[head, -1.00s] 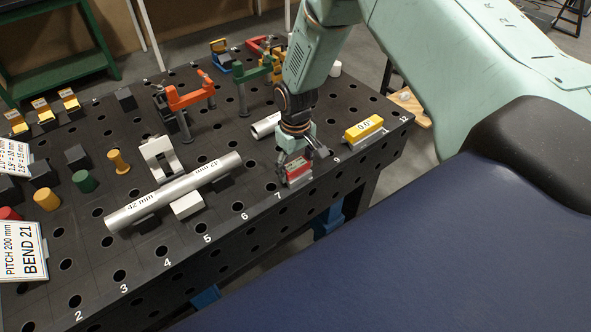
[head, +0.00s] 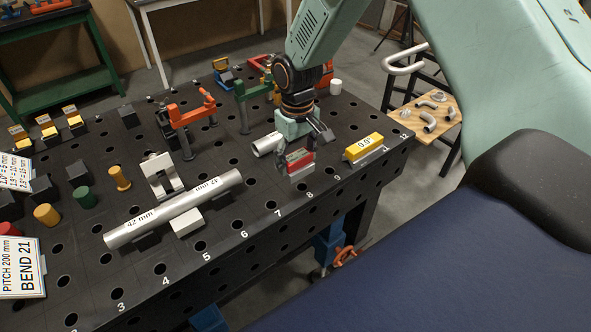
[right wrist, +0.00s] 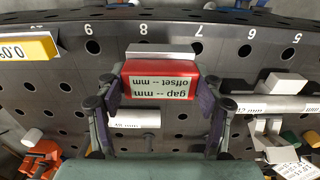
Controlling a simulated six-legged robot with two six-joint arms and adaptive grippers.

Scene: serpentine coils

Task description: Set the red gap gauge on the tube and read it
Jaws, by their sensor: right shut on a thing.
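The red gap gauge (head: 298,157) has a silver base and is in my right gripper (head: 301,152), which is shut on it. In the right wrist view the gauge (right wrist: 160,84) sits between the fingers (right wrist: 160,97); its label shows "gap -- mm, offset -- mm" upside down, with no values. In the head view it appears raised a little above the black table, near holes 7 and 8. The long silver tube (head: 172,210), marked 42 mm, lies on supports to the left, apart from the gauge. My left gripper is out of view.
A yellow gauge (head: 364,147) reading 0.0° stands to the right. A short tube (head: 266,144) lies just behind my right gripper. A white bracket (head: 160,175) stands behind the long tube. Orange (head: 189,117) and green (head: 252,92) clamps stand farther back.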

